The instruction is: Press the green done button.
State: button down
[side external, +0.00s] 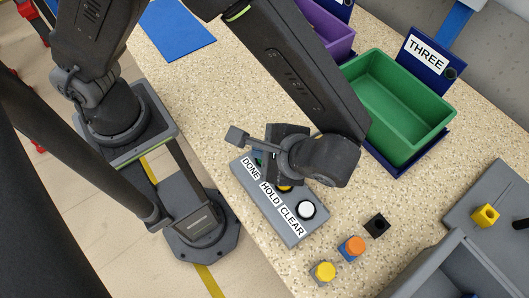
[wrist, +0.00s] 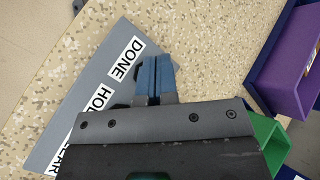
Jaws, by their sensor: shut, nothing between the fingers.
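The grey button panel (side external: 291,238) lies on the speckled counter, with labels DONE, HOLD and CLEAR along one edge. It also shows in the wrist view (wrist: 88,62). My gripper (side external: 270,160) points down over the DONE end of the panel. In the wrist view its blue fingers (wrist: 156,76) are together, with nothing between them, beside the DONE label.
A white button (side external: 306,209) and a partly hidden yellow button (side external: 284,188) share the panel. A green bin (side external: 412,151) and a purple bin (side external: 335,40) stand behind.

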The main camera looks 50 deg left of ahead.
jog(key=shift+f, duration=0.45)
dwell(0.6)
jog(key=shift+r, duration=0.9)
jog(key=shift+r, duration=0.1)
jog(key=shift+r, duration=2.4)
